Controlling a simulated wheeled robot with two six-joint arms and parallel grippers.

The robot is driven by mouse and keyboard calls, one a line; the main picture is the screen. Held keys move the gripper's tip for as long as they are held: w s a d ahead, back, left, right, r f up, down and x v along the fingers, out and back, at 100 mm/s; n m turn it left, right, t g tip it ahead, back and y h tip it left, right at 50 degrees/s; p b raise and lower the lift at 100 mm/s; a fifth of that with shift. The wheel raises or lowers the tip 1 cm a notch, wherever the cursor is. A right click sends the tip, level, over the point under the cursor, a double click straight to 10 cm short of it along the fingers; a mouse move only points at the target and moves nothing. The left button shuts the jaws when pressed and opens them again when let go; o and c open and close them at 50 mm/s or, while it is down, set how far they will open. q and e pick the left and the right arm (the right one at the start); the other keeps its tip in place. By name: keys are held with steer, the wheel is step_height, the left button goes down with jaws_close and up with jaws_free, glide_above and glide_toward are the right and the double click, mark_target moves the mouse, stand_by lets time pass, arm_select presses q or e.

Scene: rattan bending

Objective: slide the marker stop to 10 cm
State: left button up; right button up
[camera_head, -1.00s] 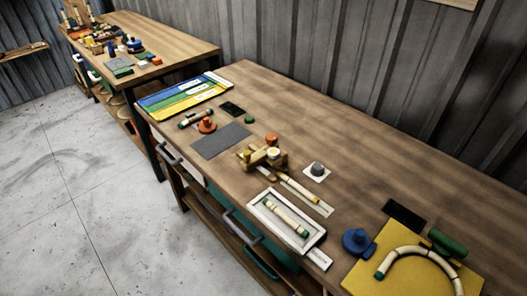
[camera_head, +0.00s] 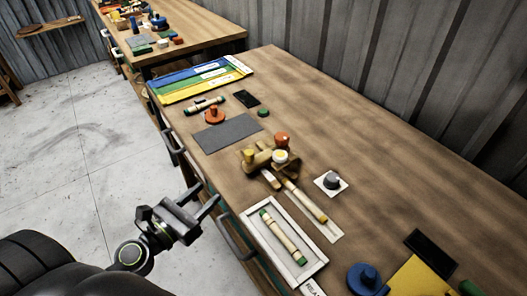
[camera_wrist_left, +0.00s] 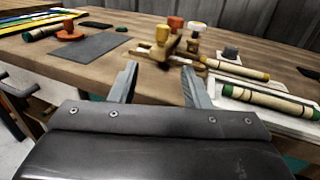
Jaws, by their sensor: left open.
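A wooden jig (camera_head: 262,157) with a yellow-brown knob, an orange-red knob and a white-topped knob stands mid-table; it also shows in the left wrist view (camera_wrist_left: 165,45). A wooden rod (camera_head: 305,202) on a pale strip (camera_head: 328,231) extends from it toward the front right. I cannot tell which part is the marker stop, and no scale marks are legible. My left gripper (camera_head: 202,217) is open and empty, off the table's front edge in the head view. In the left wrist view its fingers (camera_wrist_left: 159,82) point toward the jig, apart from it. My right gripper is not in view.
A white tray (camera_head: 250,222) holds a green-ended rod (camera_head: 283,237). A grey knob (camera_head: 332,180) sits on a white plate right of the jig. A dark grey mat (camera_head: 227,137), an orange knob (camera_head: 213,114) and coloured strips (camera_head: 205,80) lie farther left. The back of the table is clear.

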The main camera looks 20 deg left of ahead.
arm_select(q)
steer(key=p, duration=0.4)
glide_toward(246, 157)
steer(key=p+x, duration=0.2)
steer(key=x, duration=0.8)
steer(key=shift+p, duration=0.3)
steer(key=shift+w+d+f, duration=0.1)
steer(key=shift+w+d, duration=0.05)
steer(key=shift+w, duration=0.5)
jaws_close()
